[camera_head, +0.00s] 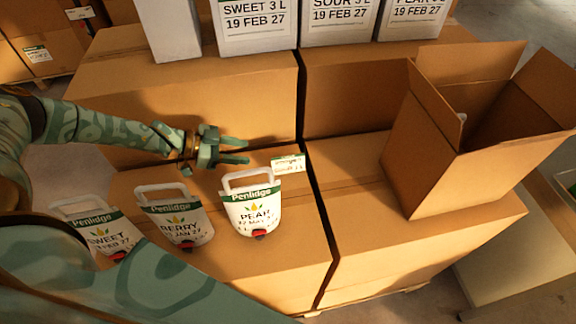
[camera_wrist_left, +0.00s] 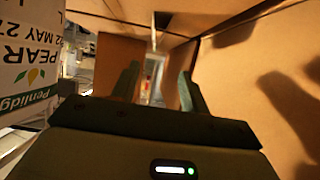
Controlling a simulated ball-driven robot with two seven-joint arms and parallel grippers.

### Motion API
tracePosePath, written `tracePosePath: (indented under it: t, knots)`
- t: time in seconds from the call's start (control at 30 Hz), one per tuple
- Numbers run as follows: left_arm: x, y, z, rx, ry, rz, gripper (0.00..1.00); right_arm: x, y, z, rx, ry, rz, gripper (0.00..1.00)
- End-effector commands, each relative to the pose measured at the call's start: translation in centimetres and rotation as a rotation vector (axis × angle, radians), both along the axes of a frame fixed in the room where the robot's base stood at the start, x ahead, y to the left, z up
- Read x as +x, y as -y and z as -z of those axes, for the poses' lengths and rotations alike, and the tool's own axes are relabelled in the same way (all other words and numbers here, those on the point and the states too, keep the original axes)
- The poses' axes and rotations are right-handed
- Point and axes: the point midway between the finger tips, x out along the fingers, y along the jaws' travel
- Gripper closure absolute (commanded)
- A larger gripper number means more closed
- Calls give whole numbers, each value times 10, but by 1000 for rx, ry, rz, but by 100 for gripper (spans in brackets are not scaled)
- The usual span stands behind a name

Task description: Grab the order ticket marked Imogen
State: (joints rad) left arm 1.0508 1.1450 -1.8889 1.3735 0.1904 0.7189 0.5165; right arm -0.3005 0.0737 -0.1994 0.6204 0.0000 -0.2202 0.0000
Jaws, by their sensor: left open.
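In the left wrist view the open fingers (camera_wrist_left: 158,72) have a gap with a narrow bright strip beyond; I cannot make out the ticket there. My right gripper is not in view.
White pouches marked PEAR (camera_head: 252,212), BERRY (camera_head: 180,222) and SWEET (camera_head: 98,238) lie in front of my left gripper. Taller boxes (camera_head: 200,95) rise behind it, topped with white labelled packs (camera_head: 256,30). An open carton (camera_head: 425,150) stands right.

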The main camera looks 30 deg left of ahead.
Motion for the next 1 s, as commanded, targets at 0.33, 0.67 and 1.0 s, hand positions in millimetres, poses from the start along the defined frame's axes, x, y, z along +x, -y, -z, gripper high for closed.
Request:
tracePosePath:
  t: [0.33,0.67,1.0]
  knots:
    - [36,49,30,1,-1,1,55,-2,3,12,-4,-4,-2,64]
    - [53,82,51,0,-2,3,55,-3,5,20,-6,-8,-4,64]
    - [60,91,56,1,-2,0,55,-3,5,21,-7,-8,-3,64]
